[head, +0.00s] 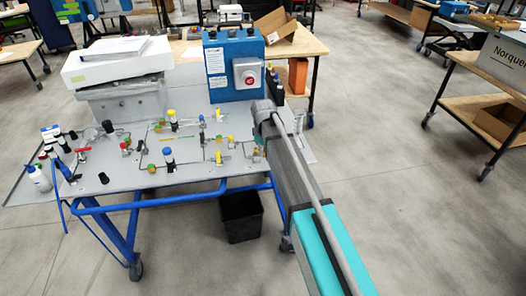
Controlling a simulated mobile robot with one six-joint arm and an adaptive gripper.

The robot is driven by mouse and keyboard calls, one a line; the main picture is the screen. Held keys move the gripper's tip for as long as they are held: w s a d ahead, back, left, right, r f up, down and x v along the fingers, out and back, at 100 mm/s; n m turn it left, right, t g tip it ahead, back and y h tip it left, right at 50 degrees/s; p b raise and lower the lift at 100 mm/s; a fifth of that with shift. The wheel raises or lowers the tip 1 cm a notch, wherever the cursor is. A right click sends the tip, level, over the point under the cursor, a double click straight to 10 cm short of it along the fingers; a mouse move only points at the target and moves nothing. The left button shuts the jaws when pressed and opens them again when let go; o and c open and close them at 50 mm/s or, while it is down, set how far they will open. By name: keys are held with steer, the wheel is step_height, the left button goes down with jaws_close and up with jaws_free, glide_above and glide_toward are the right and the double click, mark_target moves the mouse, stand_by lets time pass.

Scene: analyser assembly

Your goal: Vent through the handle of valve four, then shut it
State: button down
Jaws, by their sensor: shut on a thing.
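A grey panel (190,181) on a blue-framed bench carries thin tubing and several small valves and fittings. A yellow handle (219,157) stands at its right, another yellow part (172,124) at its upper middle. A blue-topped fitting (168,156) stands near the middle. A red handle (82,150) is at the left. Labels are too small to read, so I cannot tell which is valve four. My arm reaches in from the lower right to the panel's right side. My gripper does not show; the arm's end and some of the panel's right side are hidden.
A blue box (232,62) with a red button stands behind the panel, and a white instrument (118,63) stands at the back left. A white bottle (38,178) is at the left edge.

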steer(key=m, duration=0.1)
steer(key=s+a+m, duration=0.1)
steer(key=m, duration=0.1)
steer(key=shift+m, duration=0.3)
steer(key=shift+s+a+m, duration=0.1)
steer(key=shift+a+m, duration=0.2)
steer(key=shift+m, duration=0.65)
steer(key=shift+s+a+m, duration=0.1)
steer(key=shift+a+m, duration=0.15)
steer(key=shift+m, duration=0.7)
steer(key=c, duration=0.6)
jaws_free()
steer(key=shift+d+n, duration=0.15)
steer(key=shift+n, duration=0.25)
